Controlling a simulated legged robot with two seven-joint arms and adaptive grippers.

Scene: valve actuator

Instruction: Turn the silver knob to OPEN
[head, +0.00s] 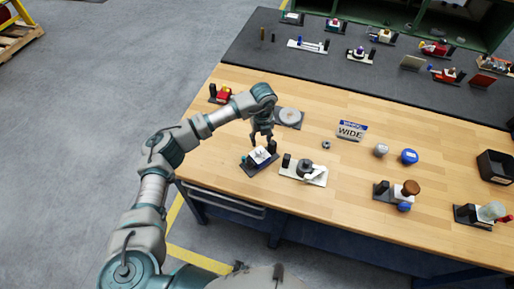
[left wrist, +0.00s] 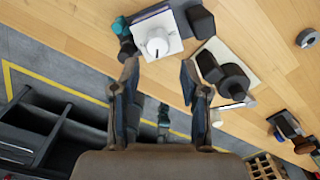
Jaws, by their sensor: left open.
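A small actuator with a white face plate (head: 259,155) sits on a dark base near the front edge of the wooden table. In the left wrist view its round silver-white knob (left wrist: 157,47) stands on the white plate (left wrist: 148,30), with a teal part to its left and a black block to its right. My left gripper (head: 262,138) is over this actuator, pointing down. In the left wrist view my left gripper (left wrist: 159,68) is open and empty, its fingertips apart just short of the knob. The head view hides most of the knob. No OPEN mark is readable. My right gripper is not in view.
A white-based fixture with a dark round part (head: 305,171) stands close on the right. Behind are a grey disc on a plate (head: 289,117) and a red fixture (head: 222,94). A WIDE sign (head: 352,130) and blue cap (head: 409,156) stand farther right.

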